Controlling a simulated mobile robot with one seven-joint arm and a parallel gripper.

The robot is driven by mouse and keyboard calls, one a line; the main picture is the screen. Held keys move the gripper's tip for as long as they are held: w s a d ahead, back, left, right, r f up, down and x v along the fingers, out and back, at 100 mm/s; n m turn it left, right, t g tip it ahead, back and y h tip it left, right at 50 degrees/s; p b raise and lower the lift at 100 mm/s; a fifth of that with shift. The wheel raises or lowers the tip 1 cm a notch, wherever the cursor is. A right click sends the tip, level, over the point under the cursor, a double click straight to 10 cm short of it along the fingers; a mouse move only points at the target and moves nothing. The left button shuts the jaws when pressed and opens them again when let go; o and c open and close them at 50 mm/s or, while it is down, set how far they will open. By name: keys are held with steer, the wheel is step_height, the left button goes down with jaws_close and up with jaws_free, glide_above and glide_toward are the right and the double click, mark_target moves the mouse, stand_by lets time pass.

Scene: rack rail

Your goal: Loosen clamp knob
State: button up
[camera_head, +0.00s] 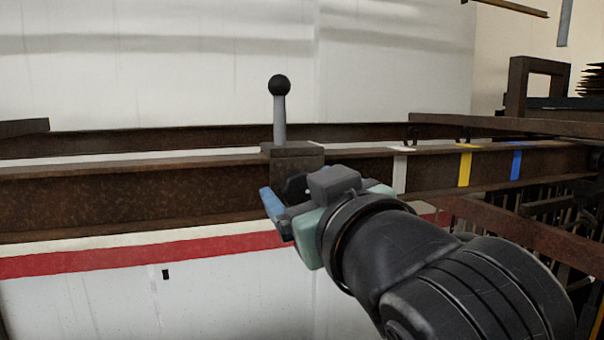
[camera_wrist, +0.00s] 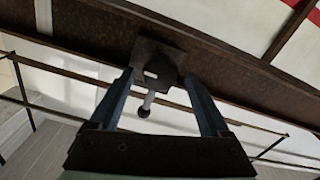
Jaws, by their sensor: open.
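The clamp is a brown block (camera_head: 293,150) on the rusty rail (camera_head: 120,190), with an upright grey lever (camera_head: 280,118) topped by a black ball (camera_head: 279,85). Its dark knob (camera_head: 294,187) is on the near face, mostly hidden by my gripper in the head view. In the wrist view the knob (camera_wrist: 161,70) lies between the blue fingertips of my gripper (camera_wrist: 158,77), with a gap on each side. My gripper is open and holds nothing. The lever (camera_wrist: 148,99) points down in the wrist view.
White (camera_head: 400,173), yellow (camera_head: 465,167) and blue (camera_head: 516,163) bands mark the rail to the right. A dark rack frame (camera_head: 518,85) stands at far right. The rail left of the clamp is clear.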

steer(key=shift+w, duration=0.1)
jaws_close()
stand_by(0.4)
